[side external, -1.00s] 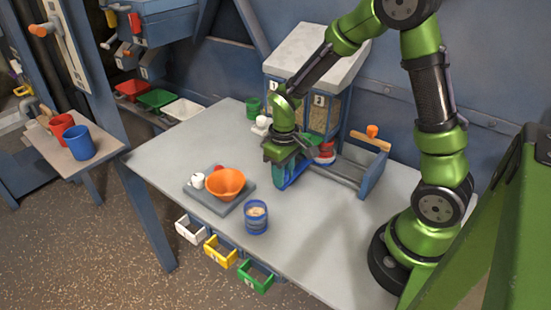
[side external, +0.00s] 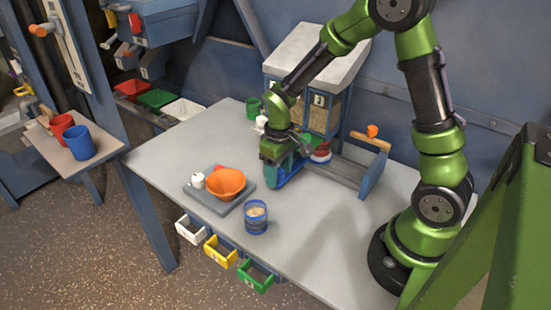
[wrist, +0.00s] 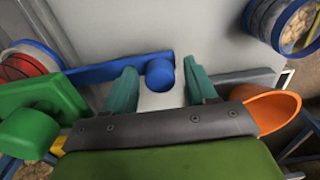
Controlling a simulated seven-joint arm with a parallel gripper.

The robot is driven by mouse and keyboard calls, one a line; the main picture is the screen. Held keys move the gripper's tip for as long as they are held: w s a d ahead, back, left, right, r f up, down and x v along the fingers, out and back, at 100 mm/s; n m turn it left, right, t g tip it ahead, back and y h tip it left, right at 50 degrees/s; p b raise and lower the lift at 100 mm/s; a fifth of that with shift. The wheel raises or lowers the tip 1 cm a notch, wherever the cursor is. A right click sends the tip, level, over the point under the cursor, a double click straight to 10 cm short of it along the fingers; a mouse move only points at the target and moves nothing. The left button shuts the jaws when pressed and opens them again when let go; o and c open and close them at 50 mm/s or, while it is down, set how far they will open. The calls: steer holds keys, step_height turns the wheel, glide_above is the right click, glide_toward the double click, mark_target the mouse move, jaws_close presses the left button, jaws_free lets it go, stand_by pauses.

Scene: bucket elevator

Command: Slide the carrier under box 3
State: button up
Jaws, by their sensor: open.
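The carrier shows in the wrist view as a blue bar (wrist: 110,68) ending in a round blue knob (wrist: 160,76). A red cup with a white and blue rim (wrist: 20,68) is at the bar's far left end; the red cup also shows in the side view (side external: 321,154). My gripper (wrist: 160,88) is open, its two teal fingers on either side of the knob with gaps visible. In the side view my gripper (side external: 278,180) is low over the table and hides much of the carrier. Box 3 (side external: 320,101) is a grain-filled, windowed box in the roofed dispenser, behind my gripper.
A blue-sided rail frame (side external: 370,175) with an orange knob (side external: 372,131) stands right of my gripper. An orange bowl (side external: 226,184) sits on a grey plate (side external: 238,202). A blue-banded jar (side external: 256,217) stands in front.

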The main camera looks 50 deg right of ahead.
steer(key=shift+r, duration=0.1)
step_height(320, 180, up, 12)
stand_by(1.0)
